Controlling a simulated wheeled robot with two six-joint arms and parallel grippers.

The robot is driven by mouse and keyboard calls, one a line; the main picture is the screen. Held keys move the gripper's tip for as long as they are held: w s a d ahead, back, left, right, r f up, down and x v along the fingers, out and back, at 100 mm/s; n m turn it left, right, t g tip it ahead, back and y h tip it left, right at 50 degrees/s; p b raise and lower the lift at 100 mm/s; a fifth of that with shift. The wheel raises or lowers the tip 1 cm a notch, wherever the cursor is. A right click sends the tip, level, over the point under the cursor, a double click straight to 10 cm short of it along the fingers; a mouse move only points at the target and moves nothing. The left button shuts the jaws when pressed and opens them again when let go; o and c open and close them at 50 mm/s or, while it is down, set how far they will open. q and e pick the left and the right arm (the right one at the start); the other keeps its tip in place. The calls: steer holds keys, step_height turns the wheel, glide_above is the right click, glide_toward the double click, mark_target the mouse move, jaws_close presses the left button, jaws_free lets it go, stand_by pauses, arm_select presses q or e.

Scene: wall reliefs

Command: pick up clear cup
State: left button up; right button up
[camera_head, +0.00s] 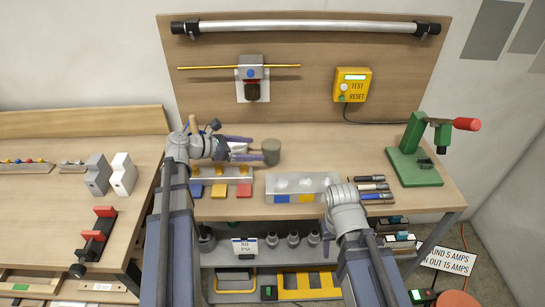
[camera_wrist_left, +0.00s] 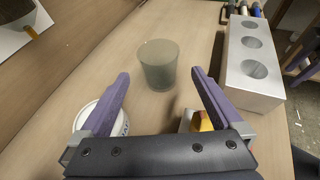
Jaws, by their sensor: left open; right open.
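The clear cup (camera_head: 271,151) looks smoky grey-green and stands upright on the workbench. In the left wrist view the cup (camera_wrist_left: 158,68) is just ahead, between the lines of the two purple fingers. My left gripper (camera_head: 251,147) is open and empty, its fingers pointing at the cup; in the wrist view the gripper (camera_wrist_left: 160,76) shows a gap between each finger and the cup. My right gripper (camera_head: 328,238) is low at the bench's front edge, mostly hidden by its own arm, with a purple finger showing.
A silver block with three round holes (camera_wrist_left: 250,62) stands right of the cup; it also shows in the head view (camera_head: 300,182). A white cup (camera_wrist_left: 101,116) sits under the left finger. Several dark pens (camera_head: 372,187) and a green press (camera_head: 415,165) are further right.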

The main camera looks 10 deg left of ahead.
mark_target(271, 148)
arm_select(q)
steer(key=shift+w+f, duration=0.1)
steer(key=shift+f, duration=0.1)
steer(key=shift+b+x, duration=0.45)
steer(key=shift+x, duration=0.65)
steer(key=shift+w+d, duration=0.1)
steer(key=shift+d, duration=0.1)
steer(key=b+x, duration=0.1)
steer(key=x, duration=0.4)
steer(key=shift+w+d+b, duration=0.1)
steer(key=shift+b, duration=0.3)
steer(key=c, duration=1.3)
steer(key=shift+o, duration=0.2)
steer(key=shift+r, duration=0.1)
step_height(271, 148, up, 10)
steer(key=p, duration=1)
